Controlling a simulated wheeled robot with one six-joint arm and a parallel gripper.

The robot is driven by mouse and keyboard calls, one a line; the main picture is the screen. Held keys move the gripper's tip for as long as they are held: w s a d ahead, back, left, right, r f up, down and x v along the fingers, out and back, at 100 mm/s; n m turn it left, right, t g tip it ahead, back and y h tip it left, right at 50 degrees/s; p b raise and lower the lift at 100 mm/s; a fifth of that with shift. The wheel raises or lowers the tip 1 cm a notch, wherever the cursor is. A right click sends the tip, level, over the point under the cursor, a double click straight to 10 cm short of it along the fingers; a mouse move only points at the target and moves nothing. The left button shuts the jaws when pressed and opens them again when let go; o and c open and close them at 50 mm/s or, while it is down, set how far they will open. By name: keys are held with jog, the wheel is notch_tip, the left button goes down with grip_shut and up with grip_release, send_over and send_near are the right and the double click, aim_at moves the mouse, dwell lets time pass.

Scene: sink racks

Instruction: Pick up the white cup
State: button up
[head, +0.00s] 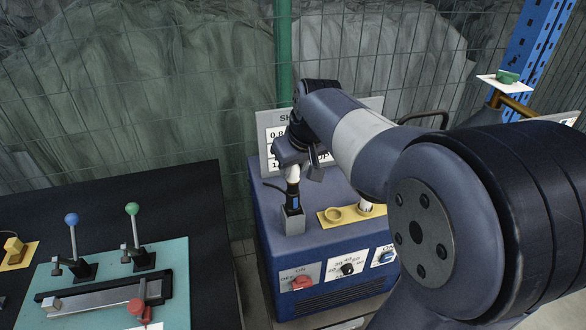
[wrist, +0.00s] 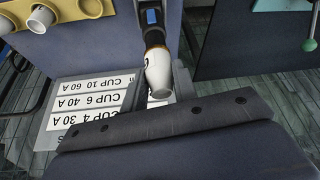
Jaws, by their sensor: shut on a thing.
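The white cup (wrist: 158,75) is at the end of a dark torch body with a blue button (wrist: 151,17), which stands upright in a grey holder (head: 292,222) on the blue machine. The cup also shows in the head view (head: 292,171), just under my gripper (head: 303,163). My gripper (wrist: 161,84) is shut on the cup, with grey fingers at its sides. The finger contact is partly hidden. Another white cup (wrist: 41,18) sits in the yellow rack (head: 333,215).
A sign (wrist: 85,105) listing cups and amps stands behind the torch. The blue machine (head: 310,258) has a red switch and a dial on its front. A teal fixture (head: 170,270) with levers lies on the black table at left. A wire fence is behind.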

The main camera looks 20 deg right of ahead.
notch_tip(320, 180, up, 10)
jog(key=shift+f, duration=0.15)
notch_tip(320, 180, up, 7)
jog(key=p, duration=0.6)
dwell(1.0)
jog(key=shift+f, duration=0.1)
